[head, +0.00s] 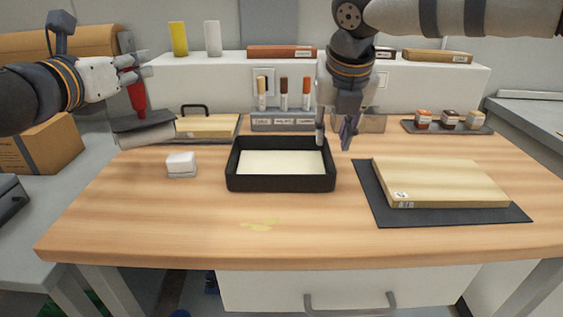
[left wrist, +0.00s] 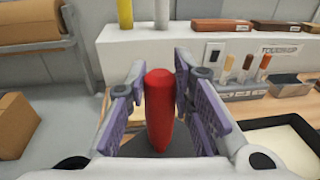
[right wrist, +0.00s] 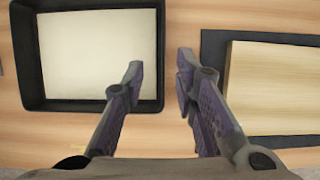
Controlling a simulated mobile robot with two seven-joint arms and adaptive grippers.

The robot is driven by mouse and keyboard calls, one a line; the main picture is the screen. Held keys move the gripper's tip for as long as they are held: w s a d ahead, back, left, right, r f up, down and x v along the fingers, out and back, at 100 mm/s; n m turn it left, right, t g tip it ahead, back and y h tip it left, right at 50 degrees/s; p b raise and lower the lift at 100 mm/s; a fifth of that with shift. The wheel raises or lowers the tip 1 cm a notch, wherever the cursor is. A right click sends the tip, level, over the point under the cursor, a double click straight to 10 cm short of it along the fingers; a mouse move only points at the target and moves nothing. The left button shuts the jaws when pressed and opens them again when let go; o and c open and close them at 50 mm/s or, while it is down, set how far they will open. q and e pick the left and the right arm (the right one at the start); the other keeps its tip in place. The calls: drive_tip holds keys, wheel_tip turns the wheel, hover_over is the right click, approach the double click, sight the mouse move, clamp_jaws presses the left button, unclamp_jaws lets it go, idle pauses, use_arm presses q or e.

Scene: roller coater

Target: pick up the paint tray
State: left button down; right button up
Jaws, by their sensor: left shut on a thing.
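The paint tray (head: 280,184) is a black rectangular tray with a pale cream inside, lying flat in the middle of the wooden table. My right gripper (head: 333,138) is open and empty, pointing down near the tray's back right corner. In the right wrist view the tray's right wall (right wrist: 159,40) lies between the two spread fingers (right wrist: 160,68), which do not close on it. My left gripper (head: 138,68) is shut on the red handle (left wrist: 159,105) of a roller and holds it over the table's left back corner. The roller's pale sleeve (head: 147,136) hangs below.
A wooden board (head: 440,180) on a dark mat (head: 375,205) lies right of the tray. A small white block (head: 181,165) sits to its left. A marker rack (head: 283,123) and another board (head: 207,127) stand behind.

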sight(330, 154)
drive_tip(key=x, duration=0.6)
drive_tip(key=shift+w+d+f, duration=0.2)
drive_tip(key=shift+f, duration=0.1)
drive_tip(key=shift+r, duration=0.1)
clamp_jaws()
